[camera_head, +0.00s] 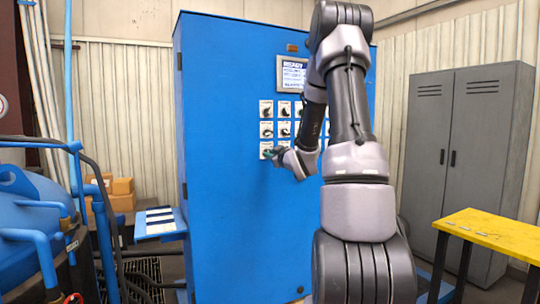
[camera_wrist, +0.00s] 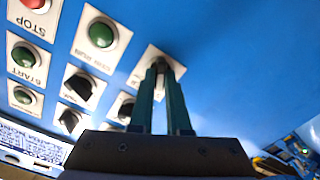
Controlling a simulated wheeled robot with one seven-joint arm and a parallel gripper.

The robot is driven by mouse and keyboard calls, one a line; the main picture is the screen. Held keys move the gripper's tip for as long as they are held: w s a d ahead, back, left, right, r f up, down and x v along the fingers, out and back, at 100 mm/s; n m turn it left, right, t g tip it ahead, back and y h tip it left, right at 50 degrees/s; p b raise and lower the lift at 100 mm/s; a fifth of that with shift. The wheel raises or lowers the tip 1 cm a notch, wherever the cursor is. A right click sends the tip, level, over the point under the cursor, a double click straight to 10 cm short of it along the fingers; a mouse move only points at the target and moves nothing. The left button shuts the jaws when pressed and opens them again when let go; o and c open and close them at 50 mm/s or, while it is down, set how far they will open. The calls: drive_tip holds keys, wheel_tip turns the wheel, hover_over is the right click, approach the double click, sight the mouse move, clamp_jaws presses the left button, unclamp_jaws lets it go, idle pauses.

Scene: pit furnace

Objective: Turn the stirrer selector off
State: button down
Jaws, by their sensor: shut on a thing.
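A selector (camera_wrist: 159,66) with a dark knob sits on a white label plate on the blue cabinet front. My gripper (camera_wrist: 161,72) has its two green fingers around this knob and is shut on it. The fingers hide much of the knob, so its pointing direction is unclear. The plate's lettering is too covered and small to read. In the head view, my gripper (camera_head: 277,152) is at the lower left of the control group, touching the panel.
The blue cabinet (camera_head: 225,120) carries a lit screen (camera_head: 292,73) above the controls. Close to the gripped knob are a green button (camera_wrist: 102,33) and a black selector (camera_wrist: 78,87). A yellow table (camera_head: 490,232) and a grey locker (camera_head: 460,150) stand right.

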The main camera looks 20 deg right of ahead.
drive_tip(key=shift+n, duration=0.3)
drive_tip(key=c, duration=0.9)
unclamp_jaws()
drive_tip(key=s, duration=1)
drive_tip(key=shift+s+d, duration=0.15)
drive_tip(key=shift+s, duration=0.25)
